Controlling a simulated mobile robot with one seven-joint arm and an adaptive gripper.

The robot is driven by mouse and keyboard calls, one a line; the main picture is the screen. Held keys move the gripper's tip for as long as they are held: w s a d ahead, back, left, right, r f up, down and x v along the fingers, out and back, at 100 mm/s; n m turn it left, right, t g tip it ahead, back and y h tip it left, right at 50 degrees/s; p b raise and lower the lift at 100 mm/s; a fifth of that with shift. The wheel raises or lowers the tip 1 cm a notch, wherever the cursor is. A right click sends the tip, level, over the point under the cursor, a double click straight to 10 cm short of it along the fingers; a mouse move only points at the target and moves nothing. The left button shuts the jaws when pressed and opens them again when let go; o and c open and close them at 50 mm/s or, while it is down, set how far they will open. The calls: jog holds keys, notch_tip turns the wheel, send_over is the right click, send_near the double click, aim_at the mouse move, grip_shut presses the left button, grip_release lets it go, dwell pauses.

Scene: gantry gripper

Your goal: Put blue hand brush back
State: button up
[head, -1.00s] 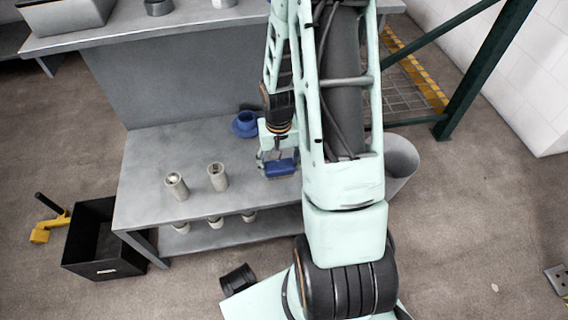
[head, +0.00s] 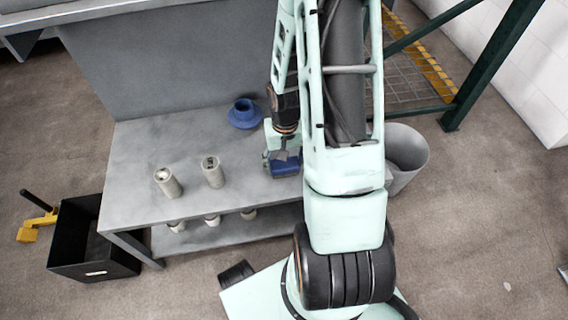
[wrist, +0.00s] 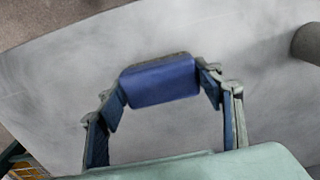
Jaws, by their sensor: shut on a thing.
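The blue hand brush (head: 286,167) is a small blue block with a dark edge. It is over the right part of the grey workbench (head: 135,160) in the head view. In the wrist view the brush (wrist: 160,82) spans between the two fingertips, with the bench surface behind it. My gripper (wrist: 163,88) is shut on the brush by its two ends. In the head view my gripper (head: 284,158) is partly hidden by my arm. I cannot tell whether the brush touches the bench.
A blue cup on a saucer-like base (head: 243,112) stands behind the gripper. Two beige cylinders (head: 167,182) (head: 213,171) stand on the bench to the left. A grey bin (head: 408,160) stands at the right end. A black crate (head: 90,245) is on the floor at left.

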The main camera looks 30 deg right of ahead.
aim_at(285, 163)
jog(key=shift+f, duration=0.15)
jog(key=o, duration=1.1)
notch_tip(285, 163, up, 12)
jog(key=p, duration=0.5)
jog(key=shift+r, duration=0.2)
